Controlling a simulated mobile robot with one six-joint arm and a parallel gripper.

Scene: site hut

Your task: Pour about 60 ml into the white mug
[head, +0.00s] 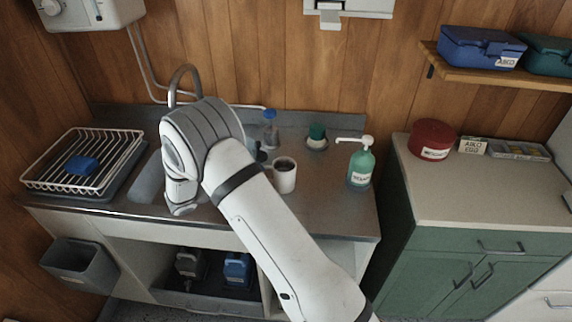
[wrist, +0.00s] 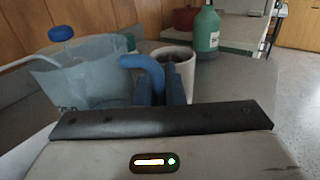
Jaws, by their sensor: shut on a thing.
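The white mug (head: 284,181) stands upright on the steel counter, right of my arm, with a dark inside. In the wrist view the mug (wrist: 183,62) shows just beyond the gripper. A clear, greyish jug (wrist: 85,80) with a blue handle (wrist: 148,68) is at the left of the wrist view. My gripper (wrist: 160,88) is shut on the jug's handle. The jug's mouth is left of the mug and its rim looks slanted; I cannot tell how far the jug is tilted, or its liquid level. In the head view my arm hides most of the gripper and jug.
A green pump bottle (head: 361,167) stands right of the mug. A blue-capped bottle (head: 270,130) and a green-topped item (head: 317,137) stand behind. A dish rack (head: 110,172) is at left. A red tin (head: 432,139) sits on the right cabinet, whose front top is clear.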

